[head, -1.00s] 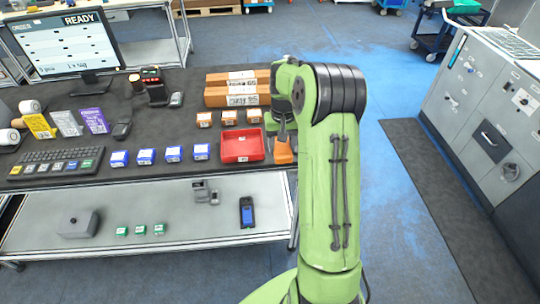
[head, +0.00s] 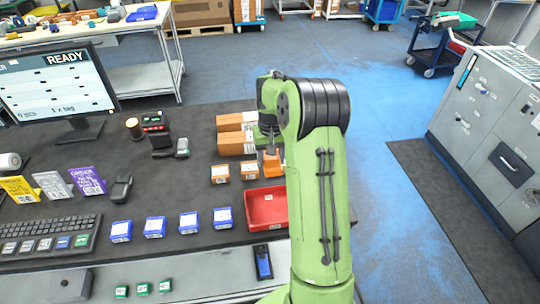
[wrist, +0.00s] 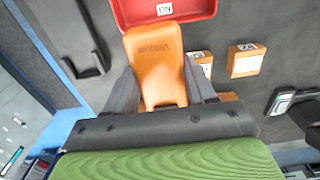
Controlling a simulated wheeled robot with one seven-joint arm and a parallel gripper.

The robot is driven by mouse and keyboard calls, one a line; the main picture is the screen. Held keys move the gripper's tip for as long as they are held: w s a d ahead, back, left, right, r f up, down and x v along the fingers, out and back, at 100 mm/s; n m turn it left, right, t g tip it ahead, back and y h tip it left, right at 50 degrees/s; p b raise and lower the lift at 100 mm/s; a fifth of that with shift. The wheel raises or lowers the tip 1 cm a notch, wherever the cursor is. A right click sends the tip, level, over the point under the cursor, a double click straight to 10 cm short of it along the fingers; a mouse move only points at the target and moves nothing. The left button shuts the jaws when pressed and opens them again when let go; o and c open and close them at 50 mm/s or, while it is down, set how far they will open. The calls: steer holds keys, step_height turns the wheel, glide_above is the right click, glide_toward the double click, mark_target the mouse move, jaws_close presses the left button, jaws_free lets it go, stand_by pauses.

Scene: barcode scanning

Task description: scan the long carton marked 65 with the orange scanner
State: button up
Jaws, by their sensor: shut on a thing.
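My gripper (wrist: 150,88) is shut on the orange scanner (wrist: 158,62), which sits between its two fingers in the wrist view. In the head view the scanner (head: 273,163) hangs below my wrist, just beyond the red tray. Two long brown cartons (head: 231,144) lie one behind the other at the back right of the dark table, with white labels. My arm hides their right ends. I cannot read the number 65 on either now. The cartons are not recognisable in the wrist view.
The red tray (head: 262,211) is near the table's right edge. Small orange boxes (head: 220,174) stand between tray and cartons. Several blue boxes (head: 155,227) line the front. A card terminal (head: 155,128) stands left of the cartons. The monitor (head: 62,85) reads READY.

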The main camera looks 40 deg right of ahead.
step_height(320, 180, down, 6)
steer(key=b, duration=0.5)
steer(key=shift+w+f, duration=0.15)
steer(key=shift+f, duration=0.1)
steer(key=shift+r, duration=0.15)
stand_by(1.8)
steer(key=shift+w+d+r+p, duration=0.1)
steer(key=shift+w+r+p, duration=0.05)
steer(key=shift+r+p, duration=0.55)
steer(key=shift+w+r+p, duration=0.1)
steer(key=shift+r+p, duration=0.4)
steer(key=shift+p, duration=0.25)
steer(key=shift+f, duration=0.15)
